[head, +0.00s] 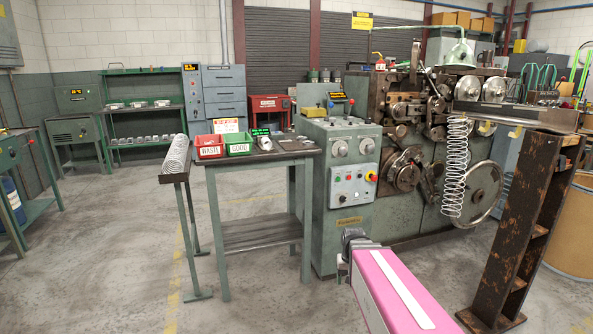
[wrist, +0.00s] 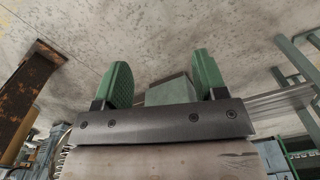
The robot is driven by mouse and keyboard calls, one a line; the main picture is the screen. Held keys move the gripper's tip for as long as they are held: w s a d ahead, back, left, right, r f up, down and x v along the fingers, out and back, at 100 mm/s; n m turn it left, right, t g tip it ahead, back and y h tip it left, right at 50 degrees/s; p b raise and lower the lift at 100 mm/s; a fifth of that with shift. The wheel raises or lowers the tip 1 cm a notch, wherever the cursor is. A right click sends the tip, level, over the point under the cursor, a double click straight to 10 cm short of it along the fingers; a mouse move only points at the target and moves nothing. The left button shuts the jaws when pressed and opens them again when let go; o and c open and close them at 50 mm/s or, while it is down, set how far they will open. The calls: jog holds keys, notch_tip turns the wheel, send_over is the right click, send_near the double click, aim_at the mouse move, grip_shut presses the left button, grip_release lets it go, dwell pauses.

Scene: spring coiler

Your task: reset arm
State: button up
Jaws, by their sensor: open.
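My gripper (wrist: 163,82) shows in the wrist view with its two green fingers spread apart. I see nothing held between them; a grey-green box-like shape (wrist: 171,91) shows beyond the gap, and I cannot tell what it is. In the head view my pink arm reaches in from the bottom, in front of the green spring coiler (head: 341,214). The fingers cannot be made out there.
A small table (head: 252,165) carries a red bin (head: 209,151) and a green bin (head: 239,149). A rack with a coiled spring (head: 176,155) stands at its left. A rusty stand (head: 518,220) is at right. The floor in front of the table is clear.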

jog(key=shift+n, duration=0.3)
jog(key=s, duration=0.2)
jog(key=s+f, duration=0.1)
jog(key=s, duration=0.2)
jog(key=shift+f, duration=0.2)
